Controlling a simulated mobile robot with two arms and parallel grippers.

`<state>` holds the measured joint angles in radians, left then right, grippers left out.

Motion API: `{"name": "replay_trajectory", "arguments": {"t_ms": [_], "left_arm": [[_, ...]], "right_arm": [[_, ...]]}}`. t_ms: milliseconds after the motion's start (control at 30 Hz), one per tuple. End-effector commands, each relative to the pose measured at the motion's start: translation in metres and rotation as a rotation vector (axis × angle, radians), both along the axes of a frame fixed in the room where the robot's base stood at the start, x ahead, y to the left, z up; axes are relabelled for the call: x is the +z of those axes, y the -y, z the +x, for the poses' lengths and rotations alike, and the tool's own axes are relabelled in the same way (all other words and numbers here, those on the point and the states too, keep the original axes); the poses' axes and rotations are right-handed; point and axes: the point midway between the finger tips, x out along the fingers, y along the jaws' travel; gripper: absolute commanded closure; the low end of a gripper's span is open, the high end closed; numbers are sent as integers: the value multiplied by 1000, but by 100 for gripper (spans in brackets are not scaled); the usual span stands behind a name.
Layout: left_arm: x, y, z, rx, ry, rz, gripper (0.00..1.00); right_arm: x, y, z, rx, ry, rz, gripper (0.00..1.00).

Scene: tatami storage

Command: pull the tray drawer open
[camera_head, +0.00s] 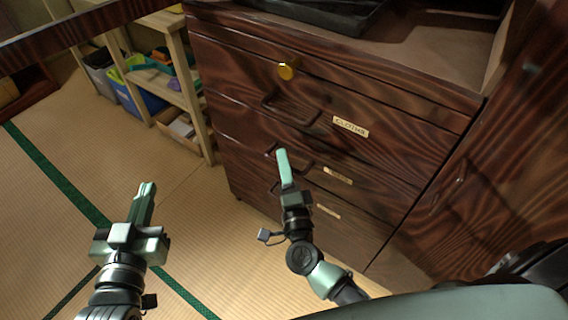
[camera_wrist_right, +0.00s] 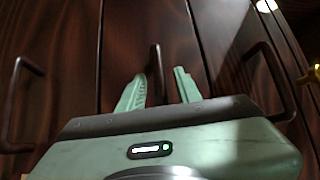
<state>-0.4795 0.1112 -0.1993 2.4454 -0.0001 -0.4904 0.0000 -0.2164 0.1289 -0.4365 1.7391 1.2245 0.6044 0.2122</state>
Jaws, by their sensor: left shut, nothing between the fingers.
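The dark wood cabinet (camera_head: 400,110) has stacked drawers with dark bar handles and pale labels. The upper label (camera_head: 350,126) reads CLOTHS; the label below it (camera_head: 338,175) and the lowest are too small to read surely. My right gripper (camera_head: 283,156) is at the middle handle (camera_head: 277,152). In the right wrist view its fingers (camera_wrist_right: 158,88) are apart, with the middle handle (camera_wrist_right: 155,65) between them; I cannot tell whether they touch it. The drawer fronts look flush. My left gripper (camera_head: 147,190) is shut and empty, over the tatami, away from the cabinet.
A black tray-like object (camera_head: 310,12) lies on the cabinet top. A wooden shelf (camera_head: 186,85) with bins stands at the back left. The tatami floor (camera_head: 60,210) at left is clear.

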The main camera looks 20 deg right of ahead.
Motion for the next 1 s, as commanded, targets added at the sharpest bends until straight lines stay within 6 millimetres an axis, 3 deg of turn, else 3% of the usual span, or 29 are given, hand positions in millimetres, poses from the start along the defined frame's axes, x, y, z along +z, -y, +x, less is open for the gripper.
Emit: {"name": "replay_trajectory", "arguments": {"t_ms": [33, 133, 167, 1000], "left_arm": [[0, 0, 0, 0, 0, 0, 100], [0, 0, 0, 0, 0, 0, 100], [0, 0, 0, 0, 0, 0, 100], [-1, 0, 0, 0, -2, -1, 100]], "right_arm": [[0, 0, 0, 0, 0, 0, 69], [0, 0, 0, 0, 0, 0, 97], [0, 0, 0, 0, 0, 0, 100], [-1, 0, -1, 1, -2, 0, 100]]}}
